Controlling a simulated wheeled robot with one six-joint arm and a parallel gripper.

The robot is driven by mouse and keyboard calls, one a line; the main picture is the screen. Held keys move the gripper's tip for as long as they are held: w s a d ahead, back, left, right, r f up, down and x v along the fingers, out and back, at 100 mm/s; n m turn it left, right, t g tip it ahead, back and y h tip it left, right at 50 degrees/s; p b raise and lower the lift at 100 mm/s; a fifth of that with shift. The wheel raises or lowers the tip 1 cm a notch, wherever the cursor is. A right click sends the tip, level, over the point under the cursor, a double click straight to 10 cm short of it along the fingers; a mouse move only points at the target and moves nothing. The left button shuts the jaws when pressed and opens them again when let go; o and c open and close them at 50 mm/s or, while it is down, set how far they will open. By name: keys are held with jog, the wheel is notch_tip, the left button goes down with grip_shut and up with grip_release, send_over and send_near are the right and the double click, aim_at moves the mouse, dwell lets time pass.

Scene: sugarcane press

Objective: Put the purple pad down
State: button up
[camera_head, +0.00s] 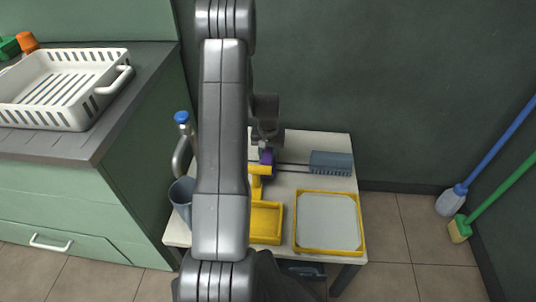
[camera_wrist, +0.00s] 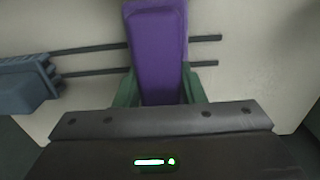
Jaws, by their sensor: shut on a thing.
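The purple pad (camera_wrist: 157,50) is a long block with a raised face. It sits between the green fingers of my gripper (camera_wrist: 157,90) in the wrist view. The gripper is shut on it. In the head view a small part of the purple pad (camera_head: 266,157) shows just below my gripper (camera_head: 265,145), over the back of the white table (camera_head: 320,143). My arm hides much of the area to its left. Whether the pad touches the tabletop cannot be told.
Dark rails (camera_head: 293,165) run to a blue-grey block (camera_head: 331,163) on the right. A yellow press part (camera_head: 258,180) and yellow tray (camera_head: 265,222) stand in front. A yellow-rimmed tray (camera_head: 329,194) is at front right. A grey cup (camera_head: 181,195) stands at left.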

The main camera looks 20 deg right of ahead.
aim_at(268, 151)
jog(key=shift+f+b, duration=0.3)
jog(key=shift+f, duration=0.05)
jog(key=o, duration=1.1)
notch_tip(268, 151, up, 13)
jog(key=p, duration=0.3)
jog(key=shift+f+p, duration=0.1)
jog(key=shift+p, duration=0.2)
notch_tip(268, 151, down, 13)
jog(key=b, duration=0.3)
jog(key=shift+b, duration=0.3)
jog(key=shift+r+p, duration=0.65)
jog(key=shift+r, duration=1.1)
